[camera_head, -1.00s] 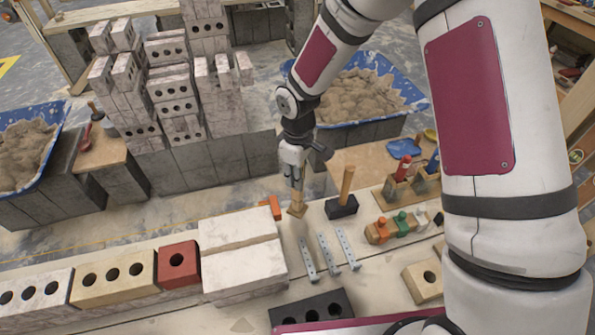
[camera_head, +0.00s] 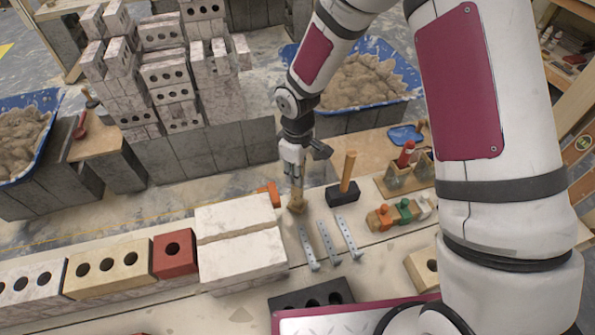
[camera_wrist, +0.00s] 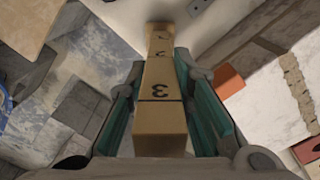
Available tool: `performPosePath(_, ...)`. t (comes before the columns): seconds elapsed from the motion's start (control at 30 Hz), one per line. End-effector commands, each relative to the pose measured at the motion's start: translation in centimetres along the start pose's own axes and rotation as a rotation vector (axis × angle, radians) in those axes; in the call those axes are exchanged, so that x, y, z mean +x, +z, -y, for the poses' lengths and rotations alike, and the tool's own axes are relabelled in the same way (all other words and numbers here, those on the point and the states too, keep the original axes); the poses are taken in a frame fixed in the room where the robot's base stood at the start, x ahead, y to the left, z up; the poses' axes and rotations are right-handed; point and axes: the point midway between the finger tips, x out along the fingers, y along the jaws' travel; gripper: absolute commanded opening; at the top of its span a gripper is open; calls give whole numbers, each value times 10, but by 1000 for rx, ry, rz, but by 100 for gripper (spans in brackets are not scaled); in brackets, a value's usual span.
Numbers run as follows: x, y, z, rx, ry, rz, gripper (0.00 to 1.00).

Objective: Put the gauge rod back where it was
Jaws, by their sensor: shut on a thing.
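The gauge rod (camera_head: 297,203) is a pale wooden bar held upright over the back edge of the bench (camera_head: 285,216). In the wrist view the rod (camera_wrist: 161,82) shows dark numerals, a 3 nearest. My gripper (camera_head: 294,172) is shut on its upper part; in the wrist view green-padded fingers (camera_wrist: 158,88) sit on both sides of it. The rod's lower end is at or close to the bench top; I cannot tell if it touches.
An orange piece (camera_head: 270,194) lies just left of the rod, and a wooden-handled mallet (camera_head: 347,187) stands to its right. Metal strips (camera_head: 327,242) lie in front. White blocks (camera_head: 243,258) stand front left. A mortar tub (camera_head: 365,85) is behind.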

Motion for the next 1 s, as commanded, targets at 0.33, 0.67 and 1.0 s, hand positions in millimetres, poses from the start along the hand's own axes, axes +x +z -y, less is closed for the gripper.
performPosePath(0.33,4,0,0,0,0,0,0)
performPosePath(0.67,7,0,0,0,0,0,0)
performPosePath(1.0,9,0,0,0,0,0,44)
